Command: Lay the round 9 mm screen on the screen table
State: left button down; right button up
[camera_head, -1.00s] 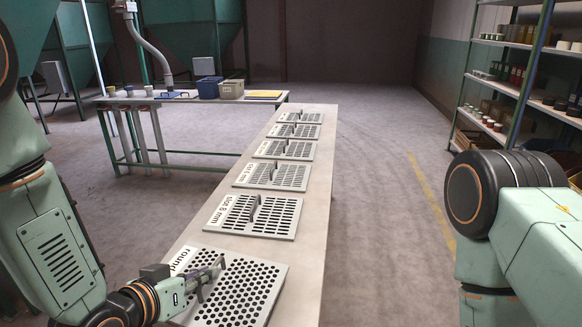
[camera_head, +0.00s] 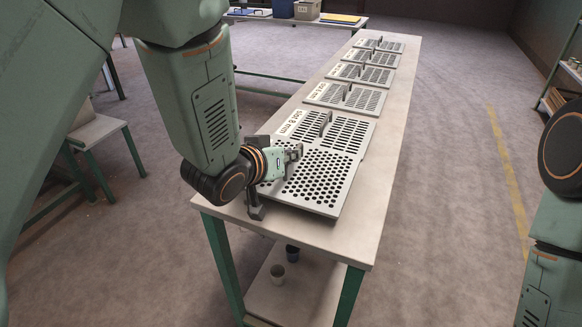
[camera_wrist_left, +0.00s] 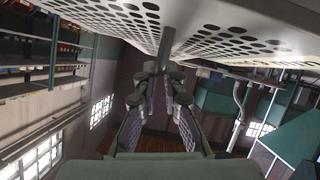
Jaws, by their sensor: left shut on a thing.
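The round-hole screen (camera_head: 318,183), a grey plate with round holes, is at the near end of a long pale table (camera_head: 375,205). Its far edge meets or overlaps the near edge of the slot screen behind it in the head view; I cannot tell whether it is raised off the top. My left gripper (camera_head: 295,153) is shut on its upright handle. In the left wrist view the fingers (camera_wrist_left: 165,68) close on the handle (camera_wrist_left: 166,42), with the perforated plate (camera_wrist_left: 215,38) close by. The screen's label is hidden by my arm. My right gripper is out of view.
The slot screen (camera_head: 342,131) lies right behind, with several more slotted screens (camera_head: 346,97) in a row beyond. A stool-like stand (camera_head: 95,131) is at left.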

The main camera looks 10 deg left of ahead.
aim_at(292, 169)
pick_arm(q)
jog(key=shift+d+f, duration=0.15)
jog(key=shift+f, duration=0.25)
jog(key=shift+a+f+b, duration=0.15)
jog(key=shift+f+b, duration=0.2)
jog(key=shift+f, duration=0.3)
jog(key=shift+a+f+b, duration=0.15)
jog(key=shift+f+b, duration=0.15)
jog(key=shift+f, duration=0.3)
jog(key=shift+a+f, duration=0.1)
jog(key=shift+f, duration=0.1)
jog(key=shift+d+r, duration=0.1)
jog(key=shift+d, duration=0.2)
jog(key=c, duration=1.9)
grip_release()
jog(key=o, duration=0.4)
jog(key=shift+a, duration=0.2)
jog(key=shift+o, duration=0.2)
jog(key=shift+d, duration=0.15)
